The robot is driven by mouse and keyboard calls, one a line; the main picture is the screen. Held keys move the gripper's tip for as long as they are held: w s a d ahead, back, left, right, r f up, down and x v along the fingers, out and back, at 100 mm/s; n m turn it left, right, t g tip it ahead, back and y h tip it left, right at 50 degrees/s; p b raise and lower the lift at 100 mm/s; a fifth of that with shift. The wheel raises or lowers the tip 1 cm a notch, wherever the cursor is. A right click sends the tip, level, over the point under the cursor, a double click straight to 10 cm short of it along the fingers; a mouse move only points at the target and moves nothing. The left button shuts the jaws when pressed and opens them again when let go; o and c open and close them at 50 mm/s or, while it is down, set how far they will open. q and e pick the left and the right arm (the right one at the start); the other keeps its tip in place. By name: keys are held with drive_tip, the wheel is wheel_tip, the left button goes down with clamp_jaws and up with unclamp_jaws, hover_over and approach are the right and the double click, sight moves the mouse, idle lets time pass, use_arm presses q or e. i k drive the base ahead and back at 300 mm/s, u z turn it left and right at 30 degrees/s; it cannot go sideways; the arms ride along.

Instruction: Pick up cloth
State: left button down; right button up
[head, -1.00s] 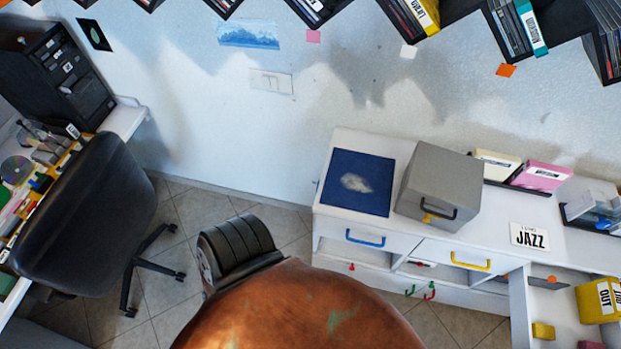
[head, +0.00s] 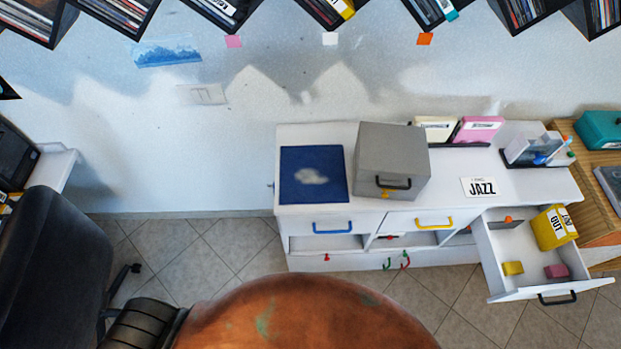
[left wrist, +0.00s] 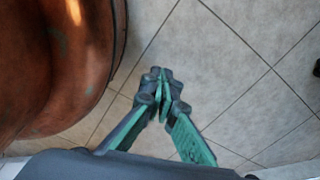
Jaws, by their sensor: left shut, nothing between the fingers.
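A dark blue square mat (head: 297,195) lies flat on the left end of the white cabinet top in the head view. A small whitish-grey patch (head: 311,177) is in its middle; I cannot tell whether this is a crumpled cloth or a mark on the mat. No other cloth is clear to me. My left gripper (left wrist: 163,78) shows in the left wrist view, with green and dark fingers closed together and empty above floor tiles. It is not in the head view, far from the mat as far as I can see. My right gripper is in neither view.
A grey box (head: 392,158) stands right beside the mat. A JAZZ card (head: 479,187) lies farther right. An open drawer (head: 497,262) juts out at the right, holding a yellow box (head: 549,229). A black chair (head: 50,260) stands left. Tiled floor before the cabinet is free.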

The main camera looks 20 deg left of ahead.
sight(510, 269)
drive_tip(key=z, duration=1.6)
